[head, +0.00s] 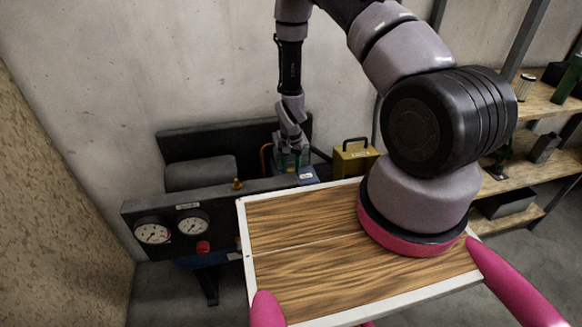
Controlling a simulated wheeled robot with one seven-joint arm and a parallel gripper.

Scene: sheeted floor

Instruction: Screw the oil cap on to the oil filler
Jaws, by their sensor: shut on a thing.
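The oil filler cannot be told apart there; the fingers and the machine's dark front rail hide that spot. The machine (200,174) has a grey cylinder and a dark back panel. A small brass fitting (238,184) stands on its front rail, left of my gripper.
Two round gauges (152,232) and a red knob (203,247) are on the machine's front. A yellow case (354,160) stands right of my gripper. Wooden shelves (545,100) with bottles and boxes are at the right. A concrete wall (150,60) stands close behind.

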